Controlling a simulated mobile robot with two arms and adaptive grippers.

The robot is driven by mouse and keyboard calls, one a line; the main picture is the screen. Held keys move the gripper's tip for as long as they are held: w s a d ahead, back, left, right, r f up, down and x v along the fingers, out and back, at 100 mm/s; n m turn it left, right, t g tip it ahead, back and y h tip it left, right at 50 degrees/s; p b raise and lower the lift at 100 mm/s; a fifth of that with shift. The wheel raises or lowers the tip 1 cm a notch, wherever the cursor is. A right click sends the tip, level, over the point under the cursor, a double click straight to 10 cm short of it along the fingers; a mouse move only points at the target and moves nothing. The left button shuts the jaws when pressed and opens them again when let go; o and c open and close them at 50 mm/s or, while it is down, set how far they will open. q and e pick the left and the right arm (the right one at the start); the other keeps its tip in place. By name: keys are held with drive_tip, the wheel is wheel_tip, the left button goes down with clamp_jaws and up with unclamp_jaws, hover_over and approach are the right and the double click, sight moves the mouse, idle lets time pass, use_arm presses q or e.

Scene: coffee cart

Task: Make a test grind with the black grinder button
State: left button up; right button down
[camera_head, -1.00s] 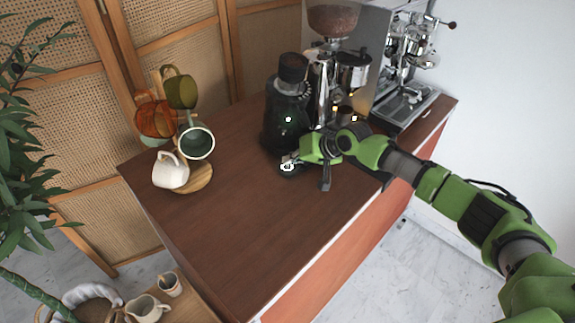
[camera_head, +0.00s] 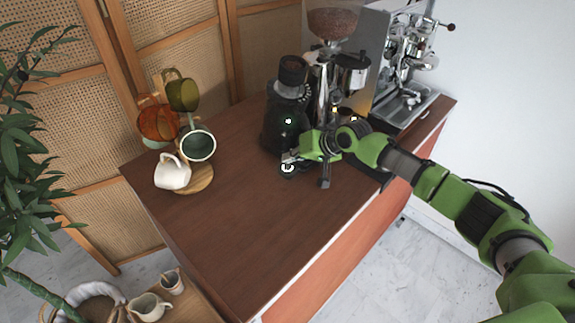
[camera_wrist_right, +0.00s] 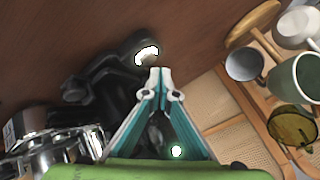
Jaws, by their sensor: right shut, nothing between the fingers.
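The black grinder (camera_head: 284,128) stands upright on the brown cart top, left of the chrome machine. A small lit dot (camera_head: 288,121) shows on its body. A bright white ring (camera_head: 288,168) shows low at its front and appears as a white arc (camera_wrist_right: 146,56) in the right wrist view. My right gripper (camera_head: 288,158) is shut and empty at the grinder's front, close above the ring. In the right wrist view the fingertips (camera_wrist_right: 160,76) meet just below the arc. I cannot tell whether they touch anything. My left gripper is out of view.
A chrome grinder with a bean hopper (camera_head: 333,24) and an espresso machine (camera_head: 408,65) stand at the back right. A mug tree with several mugs, including a white mug (camera_head: 172,173), stands at the left. The front middle of the cart top (camera_head: 240,220) is clear.

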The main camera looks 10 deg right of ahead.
sight(290, 167)
idle(0.3)
drive_tip(key=shift+f, duration=0.4)
drive_tip(key=shift+f+b, duration=0.45)
drive_tip(key=shift+f, duration=0.05)
idle(0.6)
drive_tip(key=shift+r+p, duration=0.95)
wheel_tip(290, 167, up, 5)
drive_tip(key=p, duration=0.4)
drive_tip(key=shift+p, duration=0.4)
